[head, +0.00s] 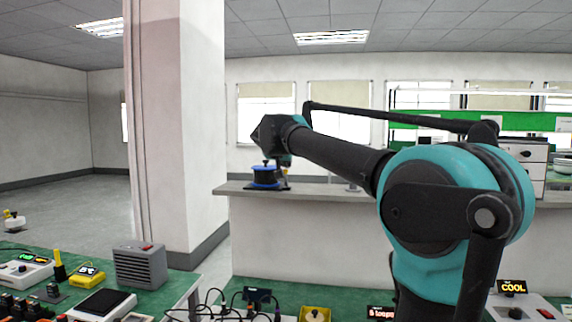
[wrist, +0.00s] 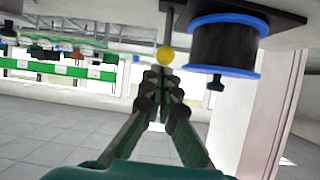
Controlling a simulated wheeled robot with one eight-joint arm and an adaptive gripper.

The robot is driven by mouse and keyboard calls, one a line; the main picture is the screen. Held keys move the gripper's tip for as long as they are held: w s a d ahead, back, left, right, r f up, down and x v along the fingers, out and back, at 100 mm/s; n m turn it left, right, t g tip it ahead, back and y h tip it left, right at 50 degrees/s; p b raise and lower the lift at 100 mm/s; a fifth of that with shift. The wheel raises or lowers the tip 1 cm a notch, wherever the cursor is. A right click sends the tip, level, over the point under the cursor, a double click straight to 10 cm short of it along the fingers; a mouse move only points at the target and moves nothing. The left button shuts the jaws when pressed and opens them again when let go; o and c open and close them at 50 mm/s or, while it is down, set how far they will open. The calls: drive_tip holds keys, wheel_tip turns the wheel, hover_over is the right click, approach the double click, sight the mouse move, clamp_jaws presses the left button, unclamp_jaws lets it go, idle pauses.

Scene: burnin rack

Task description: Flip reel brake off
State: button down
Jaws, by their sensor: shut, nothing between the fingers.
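The reel, a black spool with blue flanges (head: 264,175), stands on a counter at the back in the head view. In the wrist view, which appears upside down, the reel (wrist: 224,45) hangs from its dark base at upper right. A thin dark lever with a yellow ball knob (wrist: 165,56) stands beside the reel. My gripper (wrist: 163,78) is shut and empty, its fingertips close to the knob. I cannot tell whether they touch it. In the head view my gripper is by the reel's right side, its fingertips too small to make out.
The grey counter (head: 330,192) runs to the right, mostly bare near the reel. A white pillar (head: 203,130) stands left of it. Green benches in front hold a grey vented box (head: 140,265), a yellow device (head: 87,277) and cables.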

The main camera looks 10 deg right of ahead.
drive_tip(key=shift+w+d+f, duration=0.1)
drive_tip(key=shift+w+d, duration=0.15)
drive_tip(key=shift+w, duration=0.45)
drive_tip(key=shift+w+d+r, duration=0.1)
drive_tip(key=shift+w+r, duration=0.1)
drive_tip(key=shift+r, duration=0.15)
drive_tip(key=v, duration=0.9)
drive_tip(key=shift+s+r, duration=0.2)
